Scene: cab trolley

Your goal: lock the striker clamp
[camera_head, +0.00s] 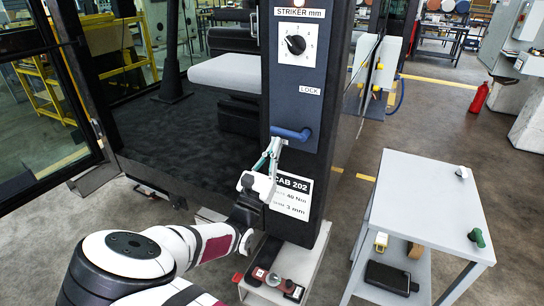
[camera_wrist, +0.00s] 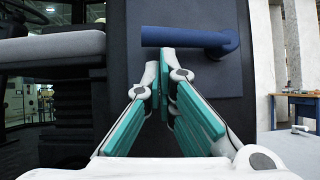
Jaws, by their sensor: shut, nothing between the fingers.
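The striker clamp's blue lever (camera_head: 291,133) is on the dark blue panel (camera_head: 308,110) of the cab post, just below the LOCK label (camera_head: 310,90). It lies roughly horizontal, and in the wrist view the lever (camera_wrist: 185,37) runs left from its bent pivot end at the right. My gripper (camera_head: 272,146), with green-padded fingers, is just below the lever. In the wrist view the fingertips of my gripper (camera_wrist: 167,52) are together, with nothing between them, right under the lever's bar. I cannot tell whether they touch it. The STRIKER mm dial (camera_head: 296,45) is above, its pointer toward the upper left.
A CAB 202 card (camera_head: 291,194) is on the post below the lever. A grey trolley (camera_head: 432,194) with a green-handled tool (camera_head: 477,237) stands at right. The cab's seat (camera_head: 228,73) and open glass door (camera_head: 40,110) are at left.

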